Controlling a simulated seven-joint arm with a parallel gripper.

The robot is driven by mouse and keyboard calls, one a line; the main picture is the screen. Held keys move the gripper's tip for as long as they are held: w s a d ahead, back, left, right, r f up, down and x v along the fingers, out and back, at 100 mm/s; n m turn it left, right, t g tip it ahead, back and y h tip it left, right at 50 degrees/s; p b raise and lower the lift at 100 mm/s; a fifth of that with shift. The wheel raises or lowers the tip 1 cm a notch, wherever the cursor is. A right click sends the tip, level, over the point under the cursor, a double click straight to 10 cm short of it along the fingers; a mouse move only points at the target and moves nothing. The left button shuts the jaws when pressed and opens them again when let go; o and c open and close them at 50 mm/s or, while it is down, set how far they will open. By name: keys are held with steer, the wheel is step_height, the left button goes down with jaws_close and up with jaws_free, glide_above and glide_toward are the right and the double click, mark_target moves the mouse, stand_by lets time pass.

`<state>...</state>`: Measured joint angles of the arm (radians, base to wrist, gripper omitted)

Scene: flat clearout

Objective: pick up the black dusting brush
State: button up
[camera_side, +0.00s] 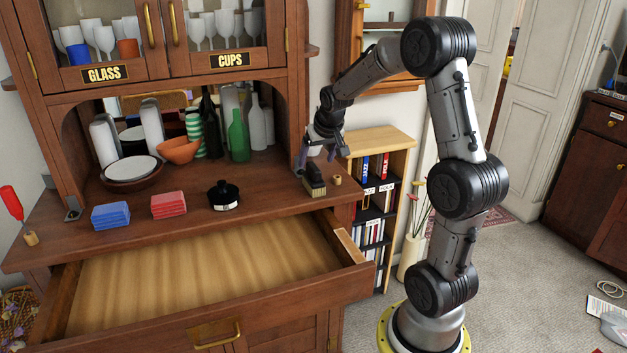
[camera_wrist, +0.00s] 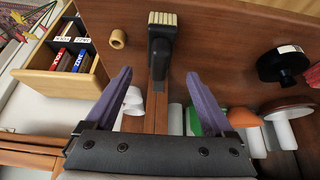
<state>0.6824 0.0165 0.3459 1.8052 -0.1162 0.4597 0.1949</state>
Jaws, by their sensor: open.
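The black dusting brush (camera_side: 315,181) is at the right end of the cabinet's wooden counter, with pale bristles at its near lower side. In the wrist view the brush (camera_wrist: 161,45) is at top centre, its bristles at the upper edge and its black handle pointing down toward my gripper. My gripper (camera_side: 317,158) is open and empty, close above the brush's handle end. In the wrist view the two purple fingers of my gripper (camera_wrist: 158,76) are spread apart, one on each side of the handle's line. Whether either finger touches the brush cannot be told.
A small wooden ring (camera_side: 337,181) lies just right of the brush. A black round container (camera_side: 223,196), red cloths (camera_side: 168,204) and blue cloths (camera_side: 110,215) are further left. A green bottle (camera_side: 238,137) stands behind. The open drawer (camera_side: 210,285) below looks empty.

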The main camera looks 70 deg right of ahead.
mark_target(312, 172)
steer(key=x, duration=0.8)
steer(key=shift+w+d+f, duration=0.1)
steer(key=shift+w+d, duration=0.1)
steer(key=shift+d, duration=0.1)
jaws_close()
